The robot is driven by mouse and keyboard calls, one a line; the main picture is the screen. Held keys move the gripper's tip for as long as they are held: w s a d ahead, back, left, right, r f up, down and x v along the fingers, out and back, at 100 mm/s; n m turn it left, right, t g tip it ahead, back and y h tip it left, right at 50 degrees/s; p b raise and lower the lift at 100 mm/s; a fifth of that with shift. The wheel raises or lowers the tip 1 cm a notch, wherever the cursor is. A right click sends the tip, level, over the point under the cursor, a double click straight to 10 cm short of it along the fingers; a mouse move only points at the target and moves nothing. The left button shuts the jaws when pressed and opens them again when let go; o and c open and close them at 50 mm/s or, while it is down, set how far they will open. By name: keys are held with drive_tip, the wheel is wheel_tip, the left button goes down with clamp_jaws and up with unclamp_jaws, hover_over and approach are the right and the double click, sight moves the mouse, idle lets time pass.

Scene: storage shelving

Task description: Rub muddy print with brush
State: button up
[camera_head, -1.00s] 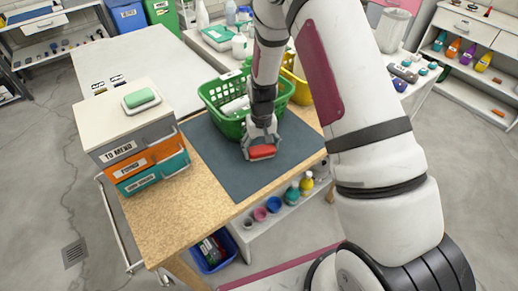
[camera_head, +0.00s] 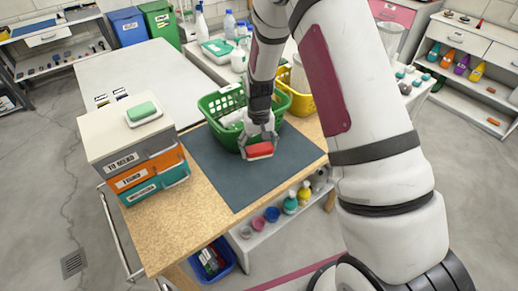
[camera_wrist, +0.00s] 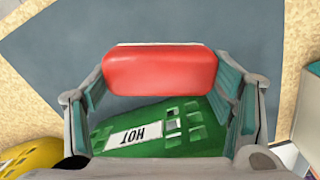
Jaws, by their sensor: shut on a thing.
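My gripper (camera_head: 259,143) is shut on a red-backed brush (camera_head: 260,151), which hangs over the dark grey-blue mat (camera_head: 228,187) at the front of the green basket. In the wrist view the brush (camera_wrist: 160,71) sits crosswise between the fingers of my gripper (camera_wrist: 163,95), with a thin pale edge along its far side. Whether its underside touches the mat I cannot tell. No muddy print can be made out on the visible mat (camera_wrist: 200,25); anything under the brush is hidden.
The green basket (camera_head: 214,104), labelled HOT in the wrist view (camera_wrist: 195,145), stands close to my gripper. A yellow basket (camera_head: 302,102) is behind it. A drawer stack (camera_head: 108,152) with a green-topped item (camera_head: 142,111) stands at left. The mat's front is clear.

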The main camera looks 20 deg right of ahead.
drive_tip(key=shift+r, duration=0.1)
drive_tip(key=shift+r+p, duration=0.4)
drive_tip(key=shift+r, duration=1)
